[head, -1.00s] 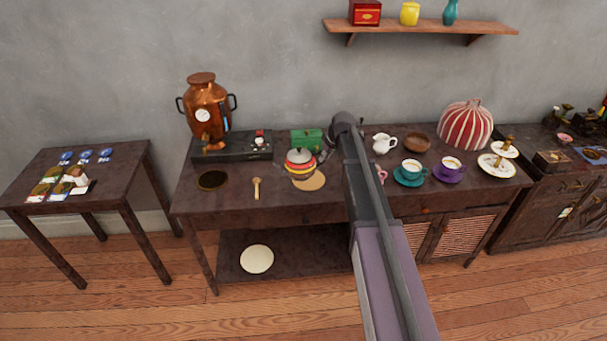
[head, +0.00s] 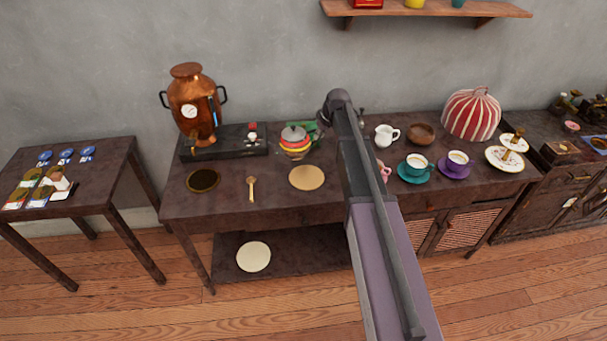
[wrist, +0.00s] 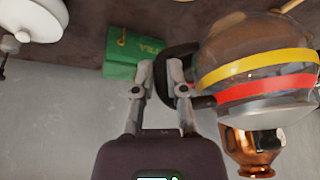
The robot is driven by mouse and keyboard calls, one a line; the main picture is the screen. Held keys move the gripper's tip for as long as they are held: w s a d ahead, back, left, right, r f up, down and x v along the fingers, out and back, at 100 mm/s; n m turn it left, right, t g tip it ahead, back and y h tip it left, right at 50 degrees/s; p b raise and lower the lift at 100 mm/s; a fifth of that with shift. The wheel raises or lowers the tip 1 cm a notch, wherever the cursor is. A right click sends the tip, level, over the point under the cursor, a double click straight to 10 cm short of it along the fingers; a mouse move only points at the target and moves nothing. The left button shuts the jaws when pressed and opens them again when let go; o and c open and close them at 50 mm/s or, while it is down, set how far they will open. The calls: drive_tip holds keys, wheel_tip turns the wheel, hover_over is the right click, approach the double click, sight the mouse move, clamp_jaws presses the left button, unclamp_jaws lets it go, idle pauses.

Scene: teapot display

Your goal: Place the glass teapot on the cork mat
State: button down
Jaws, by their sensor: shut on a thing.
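The glass teapot (head: 295,146), with red and yellow bands and a grey lid, is above the back of the long table, left of my arm. In the wrist view the teapot (wrist: 255,70) is at the right, with its dark handle at my gripper (wrist: 161,72). My gripper is shut on this handle. In the head view, my arm hides most of the gripper. The tan round cork mat (head: 307,178) lies bare on the table, in front of and below the teapot. I cannot tell the teapot's exact height.
A green box (wrist: 131,52) is close behind the teapot. A copper samovar (head: 193,105) on a dark base stands at left. A dark round piece (head: 203,181) and a spoon (head: 251,188) lie left of the mat. A white jug (head: 387,135) and cups are right of my arm.

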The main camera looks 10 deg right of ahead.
drive_tip(key=shift+w+a, duration=0.1)
drive_tip(key=shift+w, duration=0.15)
drive_tip(key=shift+s, duration=0.1)
idle(0.3)
drive_tip(key=s+d+f+m+b, duration=0.2)
drive_tip(key=s+d+f+b, duration=0.1)
drive_tip(key=s, duration=0.6)
drive_tip(key=s+d+f+m+h+b, duration=0.1)
drive_tip(key=s+d+f+b, duration=0.3)
drive_tip(key=s, duration=0.6)
drive_tip(key=shift+s+d+m+t, duration=0.2)
drive_tip(key=shift+m+t, duration=0.1)
drive_tip(key=shift+m, duration=0.1)
drive_tip(key=w+a+f+b, duration=0.1)
drive_tip(key=w+a, duration=0.1)
drive_tip(key=w, duration=1.4)
drive_tip(key=shift+a+f+b, duration=0.2)
drive_tip(key=shift+a+b, duration=0.1)
drive_tip(key=shift+a, duration=0.1)
drive_tip(key=shift+f, duration=0.15)
